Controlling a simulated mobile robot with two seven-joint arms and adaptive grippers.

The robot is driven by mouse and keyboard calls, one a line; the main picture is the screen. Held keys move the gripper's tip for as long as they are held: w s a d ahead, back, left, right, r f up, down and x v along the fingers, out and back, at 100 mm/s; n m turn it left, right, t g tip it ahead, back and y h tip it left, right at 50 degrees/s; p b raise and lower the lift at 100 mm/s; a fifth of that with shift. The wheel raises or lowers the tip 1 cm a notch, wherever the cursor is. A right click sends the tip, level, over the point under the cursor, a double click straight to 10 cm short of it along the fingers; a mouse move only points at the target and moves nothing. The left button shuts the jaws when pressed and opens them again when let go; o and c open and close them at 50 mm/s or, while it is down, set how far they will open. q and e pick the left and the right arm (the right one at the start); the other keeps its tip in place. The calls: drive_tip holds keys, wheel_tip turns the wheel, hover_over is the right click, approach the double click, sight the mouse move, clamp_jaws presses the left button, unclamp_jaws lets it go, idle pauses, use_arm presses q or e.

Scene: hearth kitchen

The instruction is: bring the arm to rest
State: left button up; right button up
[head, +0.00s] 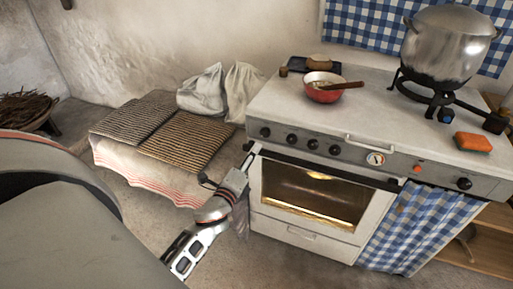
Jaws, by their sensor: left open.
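My left arm reaches in from the lower left. Its gripper (229,166) is open beside the front left corner of the white stove (300,233), with its dark fingers spread. One finger is close to the left edge of the oven front; I cannot tell whether it touches. The oven door (313,192) looks shut, and its window glows with warm light. My right gripper is not in view.
Woven mats (186,141) lie on a cloth-covered surface left of the stove. A basket of twigs (25,108) stands far left. Floor shows before the stove.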

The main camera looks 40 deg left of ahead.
use_arm(q)
drive_tip(key=shift+s+d, duration=0.15)
drive_tip(key=shift+s, duration=0.55)
drive_tip(key=s+d+f+n+g+h+p, duration=0.2)
drive_tip(key=s+d+f+n+g+h, duration=0.1)
drive_tip(key=s+d+f+n, duration=0.5)
drive_tip(key=s+d+f+n+g+h+p, duration=0.2)
drive_tip(key=s+d+f+n+g+h, duration=0.1)
drive_tip(key=s+d+f+n, duration=0.5)
drive_tip(key=s+d+g, duration=0.1)
drive_tip(key=s+d, duration=0.2)
drive_tip(key=s, duration=0.3)
drive_tip(key=shift+s+d+f+h, duration=0.3)
drive_tip(key=shift+s+d+f, duration=0.05)
drive_tip(key=shift+s+f, duration=0.05)
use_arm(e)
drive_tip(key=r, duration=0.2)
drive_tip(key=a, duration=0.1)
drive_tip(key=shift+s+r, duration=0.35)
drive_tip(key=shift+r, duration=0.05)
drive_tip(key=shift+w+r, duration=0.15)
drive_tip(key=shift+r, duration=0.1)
